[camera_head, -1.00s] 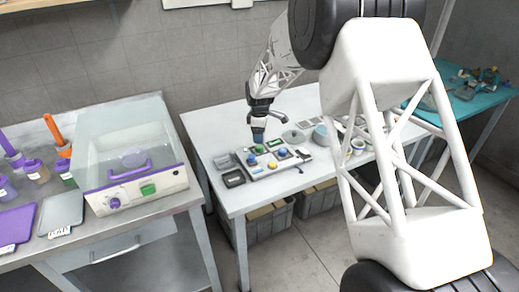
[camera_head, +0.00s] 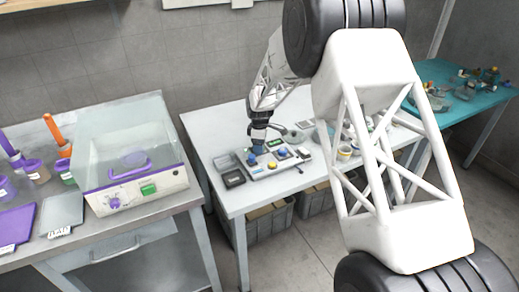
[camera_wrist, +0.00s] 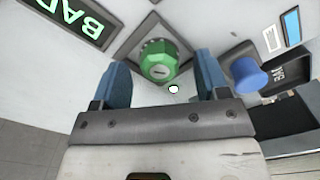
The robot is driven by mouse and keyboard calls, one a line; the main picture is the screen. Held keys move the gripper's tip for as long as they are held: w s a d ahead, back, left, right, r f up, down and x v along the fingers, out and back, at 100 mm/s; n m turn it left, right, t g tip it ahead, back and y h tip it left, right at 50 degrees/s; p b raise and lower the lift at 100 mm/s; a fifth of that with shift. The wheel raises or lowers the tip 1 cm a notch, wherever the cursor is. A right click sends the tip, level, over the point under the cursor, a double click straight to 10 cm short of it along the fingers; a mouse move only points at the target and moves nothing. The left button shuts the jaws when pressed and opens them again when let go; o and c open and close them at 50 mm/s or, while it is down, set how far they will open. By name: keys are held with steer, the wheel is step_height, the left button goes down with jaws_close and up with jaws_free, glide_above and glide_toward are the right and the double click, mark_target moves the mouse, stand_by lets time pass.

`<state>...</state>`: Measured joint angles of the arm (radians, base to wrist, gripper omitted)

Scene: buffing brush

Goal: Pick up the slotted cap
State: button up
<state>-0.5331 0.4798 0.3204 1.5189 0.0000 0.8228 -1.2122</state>
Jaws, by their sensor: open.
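The slotted cap (camera_wrist: 158,61) is green and ribbed, with a dark slot across its face. My gripper (camera_wrist: 162,80) is open, with one blue fingertip on each side just below the cap in that view. I cannot tell whether the fingers touch it. In the head view my gripper (camera_head: 257,148) is low over the small panel (camera_head: 264,175) on the white table, and the cap is hidden there behind its tip.
A blue knob (camera_wrist: 249,76) stands close to the right finger. A dark display (camera_wrist: 72,20) with green letters lies at the upper left. In the head view, a black tray (camera_head: 234,179) sits left of the panel, and cups (camera_head: 345,152) stand to the right.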

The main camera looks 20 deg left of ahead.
steer(key=shift+f, duration=0.15)
stand_by(0.4)
steer(key=c, duration=1)
steer(key=shift+r, duration=0.65)
steer(key=shift+s+d+r, duration=0.1)
steer(key=shift+s+r, duration=0.05)
steer(key=shift+r, duration=0.45)
steer(key=shift+s+d+r, duration=0.1)
steer(key=shift+s+r, duration=0.05)
steer(key=shift+r, duration=0.4)
steer(key=s+d+r, duration=0.1)
steer(key=s+d, duration=0.6)
steer(key=s, duration=0.6)
steer(key=shift+s+d+r, duration=0.15)
steer(key=shift+d, duration=0.15)
